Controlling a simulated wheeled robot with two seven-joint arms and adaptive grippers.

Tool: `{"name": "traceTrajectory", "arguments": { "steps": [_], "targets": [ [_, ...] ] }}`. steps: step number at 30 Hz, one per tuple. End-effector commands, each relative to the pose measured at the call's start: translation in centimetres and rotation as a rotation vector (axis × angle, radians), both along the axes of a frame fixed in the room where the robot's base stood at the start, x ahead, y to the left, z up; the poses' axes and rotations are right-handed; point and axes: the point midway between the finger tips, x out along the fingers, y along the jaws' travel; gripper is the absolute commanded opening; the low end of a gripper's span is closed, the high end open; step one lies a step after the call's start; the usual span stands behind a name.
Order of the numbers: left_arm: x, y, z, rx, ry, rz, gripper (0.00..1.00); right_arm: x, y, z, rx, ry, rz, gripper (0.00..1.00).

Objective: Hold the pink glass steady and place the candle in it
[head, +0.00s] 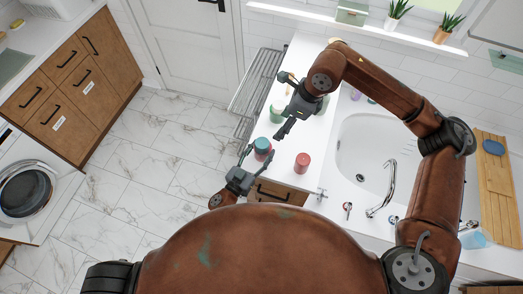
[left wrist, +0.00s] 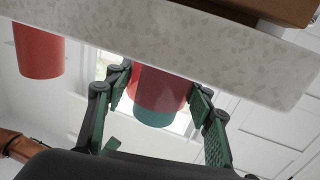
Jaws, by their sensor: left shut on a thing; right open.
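The pink glass (head: 263,155) stands near the left edge of the white counter, with a teal candle (head: 262,143) at its top. In the left wrist view the pink glass (left wrist: 158,88) sits between my fingers, and the teal candle (left wrist: 155,117) shows past its rim; how deep it sits cannot be told. My left gripper (head: 248,160) is shut on the glass from its lower left. My right gripper (head: 283,104) is open, above the counter and up and right of the glass, apart from the candle.
A red cylinder (head: 302,161) stands right of the glass; it also shows in the left wrist view (left wrist: 38,50). The basin (head: 375,150) and tap (head: 383,192) lie right, a metal rack (head: 258,85) left.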

Motion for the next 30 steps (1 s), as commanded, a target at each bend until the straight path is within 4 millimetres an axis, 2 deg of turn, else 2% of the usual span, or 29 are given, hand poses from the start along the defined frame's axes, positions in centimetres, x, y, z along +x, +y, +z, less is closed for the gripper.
{"name": "traceTrajectory", "arguments": {
  "steps": [1, 9, 20, 23, 30],
  "targets": [
    [0.0, 0.0, 0.0, 0.000, 0.001, 0.000, 0.51, 0.0, 0.0, 0.0, 0.000, 0.000, 0.000, 0.59],
    [0.0, 0.0, 0.0, 0.000, 0.000, 0.000, 0.70, 0.0, 0.0, 0.0, 0.000, 0.000, 0.000, 0.59],
    [-0.5, 0.3, -0.1, 0.001, 0.001, 0.000, 0.70, 0.0, 0.0, 0.0, 0.000, 0.000, 0.000, 0.59],
    [-1.6, 1.0, -0.2, 0.002, 0.003, 0.000, 0.70, 0.0, 0.0, 0.0, 0.000, 0.000, 0.000, 0.59],
    [-5.9, 3.7, -0.1, 0.001, 0.004, 0.001, 0.70, 0.0, 0.0, 0.0, 0.000, 0.000, 0.000, 0.59]
  ]
}}
